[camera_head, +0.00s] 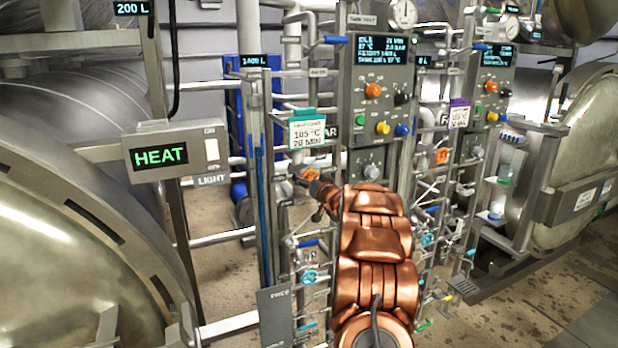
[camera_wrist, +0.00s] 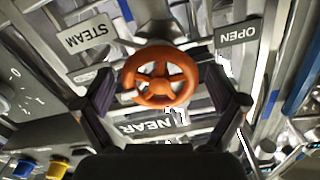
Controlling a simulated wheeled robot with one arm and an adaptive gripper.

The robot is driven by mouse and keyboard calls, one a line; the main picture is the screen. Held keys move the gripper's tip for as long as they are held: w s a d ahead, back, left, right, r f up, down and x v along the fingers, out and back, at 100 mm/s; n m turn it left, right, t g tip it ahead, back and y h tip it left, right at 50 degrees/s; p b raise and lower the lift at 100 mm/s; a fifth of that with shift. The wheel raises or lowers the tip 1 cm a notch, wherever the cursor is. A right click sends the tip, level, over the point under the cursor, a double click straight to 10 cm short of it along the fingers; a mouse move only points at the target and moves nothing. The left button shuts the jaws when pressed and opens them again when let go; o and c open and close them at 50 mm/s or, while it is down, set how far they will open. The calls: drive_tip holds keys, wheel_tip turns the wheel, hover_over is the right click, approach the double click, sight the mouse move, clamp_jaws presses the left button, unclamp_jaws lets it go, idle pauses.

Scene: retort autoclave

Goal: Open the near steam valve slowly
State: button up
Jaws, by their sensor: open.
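The near steam valve is an orange handwheel (camera_wrist: 161,77) in the middle of the wrist view, with a NEAR plate (camera_wrist: 156,122) beside it that reads upside down. In the head view the orange wheel (camera_head: 312,174) shows only partly, just beyond my gripper (camera_head: 309,192). My gripper is open. In the wrist view its two dark fingers (camera_wrist: 162,90) stand to the left and right of the wheel, with a visible gap on each side. I cannot tell how deep the fingertips reach relative to the rim.
STEAM (camera_wrist: 89,35) and OPEN (camera_wrist: 237,34) plates flank the wheel. A control panel (camera_head: 378,90) with knobs and buttons stands above my copper arm. A second orange wheel (camera_head: 442,156) sits to the right. Pipes and small valves crowd the rack. A HEAT box (camera_head: 176,151) is at left.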

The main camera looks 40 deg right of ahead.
drive_tip(key=shift+w, duration=0.15)
drive_tip(key=shift+c, duration=0.3)
drive_tip(key=c, duration=1.1)
drive_tip(key=shift+f, duration=0.1)
drive_tip(key=n+b, duration=0.3)
drive_tip(key=n, duration=0.1)
drive_tip(key=shift+f+b, duration=0.2)
drive_tip(key=shift+b, duration=0.1)
drive_tip(key=n+b, duration=0.2)
drive_tip(key=n, duration=0.1)
drive_tip(key=shift+r+n+b, duration=0.1)
drive_tip(key=shift+n+b, duration=0.35)
drive_tip(key=shift+n, duration=0.35)
